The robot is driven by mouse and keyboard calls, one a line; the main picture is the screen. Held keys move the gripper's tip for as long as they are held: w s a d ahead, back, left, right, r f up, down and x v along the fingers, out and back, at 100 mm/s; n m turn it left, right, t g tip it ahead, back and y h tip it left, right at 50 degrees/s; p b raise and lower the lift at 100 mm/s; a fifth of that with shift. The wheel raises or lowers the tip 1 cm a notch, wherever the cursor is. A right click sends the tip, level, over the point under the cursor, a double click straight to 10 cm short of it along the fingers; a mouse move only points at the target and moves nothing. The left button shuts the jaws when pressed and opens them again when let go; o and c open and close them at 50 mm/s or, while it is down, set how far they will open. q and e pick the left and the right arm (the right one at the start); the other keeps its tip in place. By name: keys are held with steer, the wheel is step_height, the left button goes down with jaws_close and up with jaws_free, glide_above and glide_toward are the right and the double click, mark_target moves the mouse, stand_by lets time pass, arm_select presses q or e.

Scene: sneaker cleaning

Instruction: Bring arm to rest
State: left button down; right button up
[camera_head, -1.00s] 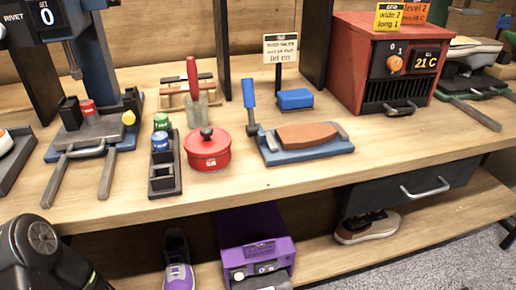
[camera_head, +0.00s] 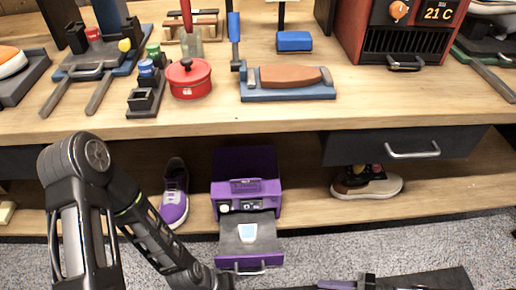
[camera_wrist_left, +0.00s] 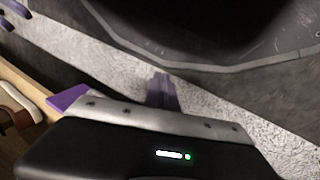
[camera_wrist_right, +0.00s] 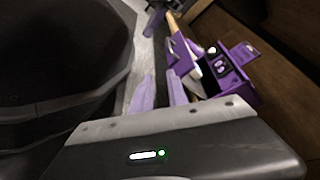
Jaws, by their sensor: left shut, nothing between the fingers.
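My left arm comes in from the left in the head view, its elbow high and its forearm sloping down to the bottom edge. My left gripper (camera_wrist_left: 162,92) is shut and empty over the grey carpet in the left wrist view. My right gripper (camera_wrist_right: 160,92) has its two purple fingers apart, with nothing seen between them. In the head view a purple finger (camera_head: 340,284) of my right gripper shows at the bottom edge, in front of the low shelf. The gripper tips are only partly visible there.
A purple device (camera_head: 230,200) with its tray (camera_head: 232,246) out stands on the low shelf (camera_head: 310,210); a pale piece (camera_head: 247,232) lies on the tray. A purple sneaker (camera_head: 174,195) and a brown-white shoe (camera_head: 367,186) flank it. A dark drawer (camera_head: 350,148) hangs above. Carpet lies in front.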

steer(key=s+a+f+n+g+h, duration=0.1)
steer(key=a+f+n+g+h, duration=0.15)
steer(key=a+h, duration=0.25)
steer(key=s+a+f+n+g+h, duration=0.1)
steer(key=a+f+n+g+h, duration=0.1)
steer(key=a+f+n+h, duration=0.25)
steer(key=w+a+r+t+h+p, duration=0.1)
steer(key=a+r+p, duration=0.2)
steer(key=r+p, duration=2.1)
step_height(320, 180, up, 4)
steer(key=shift+r+n+p, duration=0.1)
steer(key=shift+n+p, duration=0.2)
steer(key=shift+w+t, duration=0.1)
steer(key=shift+t, duration=0.15)
